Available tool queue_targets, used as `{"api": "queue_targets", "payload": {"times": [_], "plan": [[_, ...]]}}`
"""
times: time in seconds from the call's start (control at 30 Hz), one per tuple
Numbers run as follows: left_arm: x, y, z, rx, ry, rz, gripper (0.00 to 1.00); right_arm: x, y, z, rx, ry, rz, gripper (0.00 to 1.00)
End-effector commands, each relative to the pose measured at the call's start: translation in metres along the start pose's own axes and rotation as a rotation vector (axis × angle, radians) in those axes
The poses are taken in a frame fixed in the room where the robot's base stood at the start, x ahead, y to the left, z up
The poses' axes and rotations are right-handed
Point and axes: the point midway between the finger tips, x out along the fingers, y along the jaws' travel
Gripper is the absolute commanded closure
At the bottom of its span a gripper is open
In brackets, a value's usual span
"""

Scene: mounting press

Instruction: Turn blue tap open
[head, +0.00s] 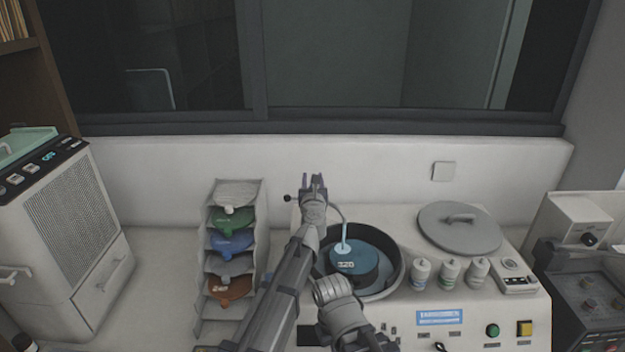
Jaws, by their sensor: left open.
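A thin pale spout (345,219) curves over the round bowl (396,284) of the white machine and comes down to a pale blue patch on the blue disc (354,262) marked 320. I cannot tell whether the patch is water. A small dark knob on a short stem (287,198) sticks out just left of my left gripper (314,182). My left gripper is open and empty, with its fingers pointing up and away at the spout's base. It hides most of the tap there, and no blue handle shows clearly. My right gripper does not show clearly; a grey arm part covers the bowl's front edge.
A rack (251,245) of coloured lidded holders stands left of the machine. A round lid (459,227) and several small bottles (449,273) sit on the right of the machine top. A white cabinet unit (68,225) stands far left; a wall is behind.

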Motion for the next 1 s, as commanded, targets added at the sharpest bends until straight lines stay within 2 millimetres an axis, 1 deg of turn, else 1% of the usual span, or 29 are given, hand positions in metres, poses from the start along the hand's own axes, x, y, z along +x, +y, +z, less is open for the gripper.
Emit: {"api": "queue_targets", "payload": {"times": [0.17,0.4,0.5,0.6,1.0], "plan": [[-0.02,0.0,0.0,0.0,0.0,-0.001,0.56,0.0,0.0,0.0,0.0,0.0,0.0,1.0],[-0.06,0.001,0.0,0.0,0.0,-0.001,0.56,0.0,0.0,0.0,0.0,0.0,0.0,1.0],[-0.072,0.0,0.0,0.0,0.0,-0.001,0.56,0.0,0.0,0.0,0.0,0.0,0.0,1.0],[-0.077,0.0,0.0,0.0,0.0,0.0,0.56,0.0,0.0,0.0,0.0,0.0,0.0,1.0],[-0.076,0.0,0.0,0.0,0.0,0.0,0.56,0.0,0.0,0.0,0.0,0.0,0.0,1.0]]}}
